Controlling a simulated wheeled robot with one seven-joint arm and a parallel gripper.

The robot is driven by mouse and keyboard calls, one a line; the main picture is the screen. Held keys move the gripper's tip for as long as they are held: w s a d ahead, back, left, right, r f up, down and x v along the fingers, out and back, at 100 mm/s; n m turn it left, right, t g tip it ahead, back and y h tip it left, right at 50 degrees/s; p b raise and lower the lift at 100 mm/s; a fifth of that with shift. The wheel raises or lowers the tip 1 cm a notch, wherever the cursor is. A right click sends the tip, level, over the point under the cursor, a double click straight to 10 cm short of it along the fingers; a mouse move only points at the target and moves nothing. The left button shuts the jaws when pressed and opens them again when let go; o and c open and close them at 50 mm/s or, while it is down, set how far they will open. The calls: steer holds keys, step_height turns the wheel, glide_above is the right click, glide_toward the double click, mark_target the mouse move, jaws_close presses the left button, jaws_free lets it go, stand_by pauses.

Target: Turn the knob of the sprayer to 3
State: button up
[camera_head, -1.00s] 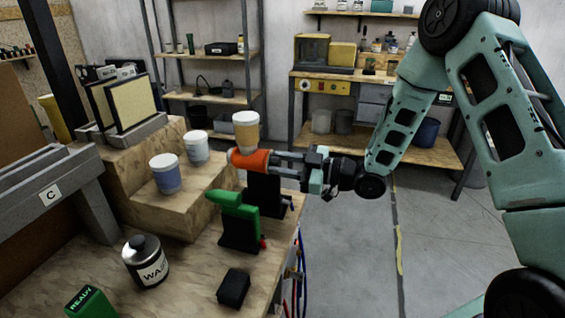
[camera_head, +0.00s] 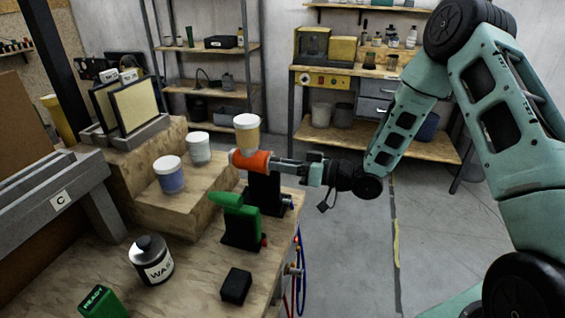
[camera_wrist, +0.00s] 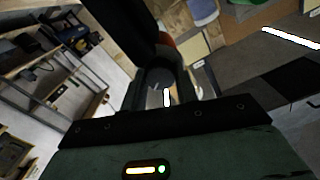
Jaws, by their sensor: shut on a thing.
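The orange sprayer (camera_head: 249,160) with a cream cup and white lid (camera_head: 247,134) on top sits on a black stand (camera_head: 265,191) at the bench's right edge. My gripper (camera_head: 277,164) reaches in from the right and is shut on the knob at the sprayer's right end. In the wrist view, a bit of orange sprayer (camera_wrist: 167,42) shows past my dark fingers. A green sprayer (camera_head: 240,206) stands on its own black stand in front.
A blue jar (camera_head: 170,179) and a white-lidded jar (camera_head: 199,148) stand on a wooden step. A waste jar (camera_head: 152,262), a black block (camera_head: 235,286) and a green READY box (camera_head: 101,302) lie nearer. Floor right of the bench is clear.

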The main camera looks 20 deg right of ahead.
stand_by(0.4)
steer(key=o, duration=1)
steer(key=shift+d, duration=0.1)
steer(key=b+v, duration=0.3)
steer(key=v, duration=1.4)
steer(key=shift+s+d, duration=0.1)
steer(key=shift+s, duration=0.05)
